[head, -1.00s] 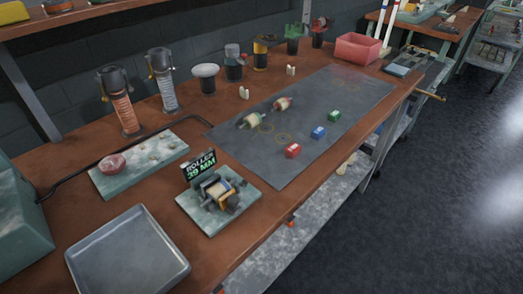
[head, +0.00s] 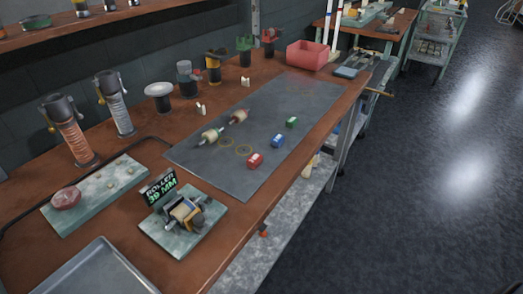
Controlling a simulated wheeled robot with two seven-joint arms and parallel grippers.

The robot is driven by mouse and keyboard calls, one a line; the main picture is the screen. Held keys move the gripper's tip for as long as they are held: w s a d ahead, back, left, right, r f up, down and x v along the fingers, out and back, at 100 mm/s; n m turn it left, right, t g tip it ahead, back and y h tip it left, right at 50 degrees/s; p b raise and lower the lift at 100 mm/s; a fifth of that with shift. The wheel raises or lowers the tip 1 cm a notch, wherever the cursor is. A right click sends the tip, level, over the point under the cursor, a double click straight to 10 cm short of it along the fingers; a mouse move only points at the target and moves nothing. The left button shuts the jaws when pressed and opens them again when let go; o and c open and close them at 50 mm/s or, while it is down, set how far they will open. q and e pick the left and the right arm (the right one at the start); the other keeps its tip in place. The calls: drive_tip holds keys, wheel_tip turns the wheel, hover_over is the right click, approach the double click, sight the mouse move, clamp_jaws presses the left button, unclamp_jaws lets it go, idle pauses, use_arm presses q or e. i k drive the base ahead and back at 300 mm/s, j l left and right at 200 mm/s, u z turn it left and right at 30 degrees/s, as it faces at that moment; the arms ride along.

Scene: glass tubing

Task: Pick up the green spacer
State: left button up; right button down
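The green spacer (head: 291,122) is a small green block with a pale mark. It lies on the dark mat (head: 310,98) on the wooden bench, near the mat's right edge. A blue spacer (head: 277,141) and a red spacer (head: 255,159) lie in a row with it, toward the front. All three are apart from each other. Neither of my grippers shows in the head view.
A roller device (head: 183,213) with a "ROLLER 39 MM" sign stands in front. A pink bin (head: 307,56) stands at the back. The bench's right edge drops to the floor.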

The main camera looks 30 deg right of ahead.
sight(292, 123)
drive_tip(key=z, duration=1.05)
